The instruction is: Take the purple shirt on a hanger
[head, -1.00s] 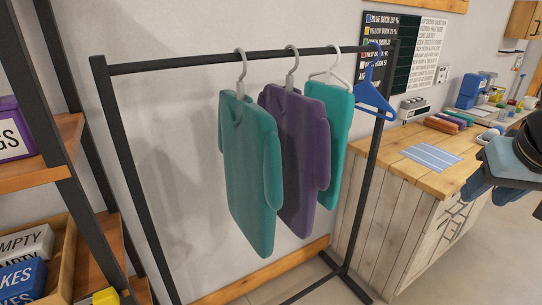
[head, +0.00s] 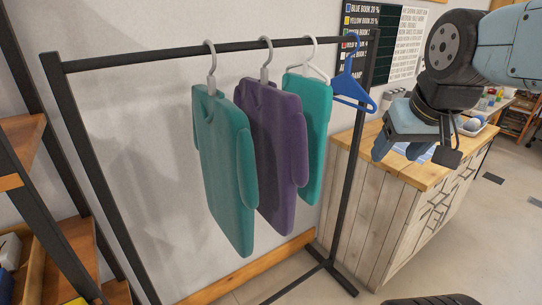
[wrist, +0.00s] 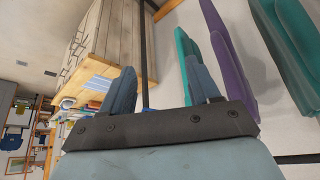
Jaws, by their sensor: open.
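The purple shirt (head: 277,150) hangs on a grey hanger (head: 266,64) from the black rail, between two teal shirts. The left teal shirt (head: 223,170) hangs close beside it, and the right teal shirt (head: 316,110) is partly behind it. My gripper (head: 391,152) is open and empty, in front of the wooden counter and to the right of the shirts. In the wrist view my gripper's fingers (wrist: 160,88) are apart, and the purple shirt (wrist: 232,75) shows beyond them at upper right.
The black clothes rack (head: 160,54) has an empty blue hanger (head: 352,88) at its right end, near my gripper. A wooden counter (head: 385,205) stands at right. Shelves (head: 25,150) stand at left. The floor before the rack is clear.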

